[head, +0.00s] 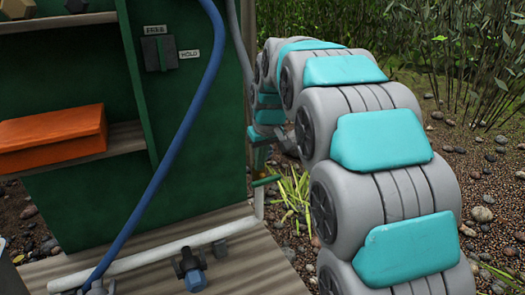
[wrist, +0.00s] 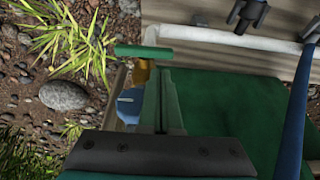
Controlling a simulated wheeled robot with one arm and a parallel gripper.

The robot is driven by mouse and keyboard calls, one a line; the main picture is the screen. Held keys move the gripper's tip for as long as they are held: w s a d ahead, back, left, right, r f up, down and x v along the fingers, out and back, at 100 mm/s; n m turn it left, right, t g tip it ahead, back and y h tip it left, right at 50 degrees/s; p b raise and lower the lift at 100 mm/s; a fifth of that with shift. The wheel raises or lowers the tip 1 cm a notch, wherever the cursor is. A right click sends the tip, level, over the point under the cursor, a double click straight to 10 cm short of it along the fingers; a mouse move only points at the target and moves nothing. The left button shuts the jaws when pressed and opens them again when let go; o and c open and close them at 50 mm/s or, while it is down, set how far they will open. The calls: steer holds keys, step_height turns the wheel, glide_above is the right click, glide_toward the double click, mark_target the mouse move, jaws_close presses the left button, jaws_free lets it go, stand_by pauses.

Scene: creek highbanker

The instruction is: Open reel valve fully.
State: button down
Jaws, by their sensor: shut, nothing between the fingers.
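A brass valve (head: 261,158) with a green bar handle (head: 266,181) stands at the right edge of the green cabinet. In the wrist view the green handle (wrist: 143,51) lies crosswise just beyond my fingertips, with the brass body (wrist: 142,73) beside them. My gripper (wrist: 160,72) is shut and empty, close to the valve; contact cannot be told. In the head view my arm mostly hides the gripper. A blue-bodied valve (head: 194,279) with a dark handle sits low on the deck. No label shows which valve is the reel valve.
The green cabinet (head: 203,130) has FREE and HOLD labels and shelves with an orange box (head: 52,138). A blue hose (head: 185,130) hangs down its front. A white pipe (head: 150,259) crosses the wooden deck (head: 250,280). Gravel and grass lie to the right.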

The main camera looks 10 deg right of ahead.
mark_target(258, 182)
steer(key=shift+f, duration=2.2)
steer(key=shift+w+a, duration=0.1)
